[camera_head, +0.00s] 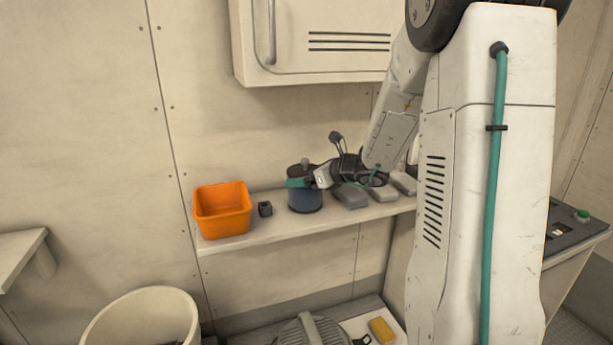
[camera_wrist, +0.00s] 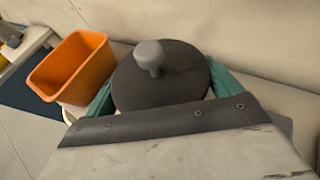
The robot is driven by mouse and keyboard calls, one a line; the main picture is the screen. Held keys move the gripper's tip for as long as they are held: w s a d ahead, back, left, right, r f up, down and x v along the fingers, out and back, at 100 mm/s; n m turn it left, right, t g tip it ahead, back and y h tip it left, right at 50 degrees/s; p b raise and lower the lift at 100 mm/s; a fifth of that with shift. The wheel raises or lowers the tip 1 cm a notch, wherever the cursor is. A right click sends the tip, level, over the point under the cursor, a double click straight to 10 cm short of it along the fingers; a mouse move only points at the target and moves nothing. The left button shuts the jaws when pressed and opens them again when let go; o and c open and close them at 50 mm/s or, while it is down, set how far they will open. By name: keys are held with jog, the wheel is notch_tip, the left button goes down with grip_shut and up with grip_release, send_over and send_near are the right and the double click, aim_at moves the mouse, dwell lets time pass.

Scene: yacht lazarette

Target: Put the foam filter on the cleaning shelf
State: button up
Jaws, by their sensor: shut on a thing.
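A blue cylinder with a dark round top and a grey knob, which looks like the foam filter (camera_head: 306,200), is upright at the wall shelf (camera_head: 284,232). I cannot tell whether its base touches the shelf or is slightly above it. My gripper (camera_head: 318,181) reaches in from the right and is shut on the filter near its top. In the wrist view, the filter's dark top (camera_wrist: 160,84) sits between the teal fingers, one on each side. Its lower part is hidden there.
An orange bin (camera_head: 222,210) and a small dark block (camera_head: 265,209) stand left of the filter. Several grey blocks (camera_head: 350,196) lie to its right. A cabinet (camera_head: 318,40) hangs above. A white bucket (camera_head: 142,318) and a yellow block (camera_head: 382,331) are lower down.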

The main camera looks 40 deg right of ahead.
jog(key=o, duration=0.8)
jog(key=shift+f, duration=0.15)
jog(key=shift+o, duration=0.2)
jog(key=shift+r, duration=0.25)
jog(key=v, duration=1.1)
jog(key=s+a+n+g+y, duration=0.1)
jog(key=s+a+n+g, duration=0.25)
jog(key=a+n, duration=0.35)
jog(key=s+a+r+n+g+y, duration=0.1)
jog(key=s+a+n+g, duration=0.1)
jog(key=s+a+n, duration=0.45)
jog(key=s+a+n+g+y, duration=0.1)
jog(key=s+a+n+g, duration=0.15)
jog(key=a+n, duration=0.45)
jog(key=s+a+n+g+h, duration=0.2)
jog(key=s+n+h, duration=0.5)
jog(key=s+n, duration=0.5)
jog(key=shift+s+f+g, duration=0.15)
jog(key=shift+s+g, duration=0.25)
jog(key=shift+g, duration=0.3)
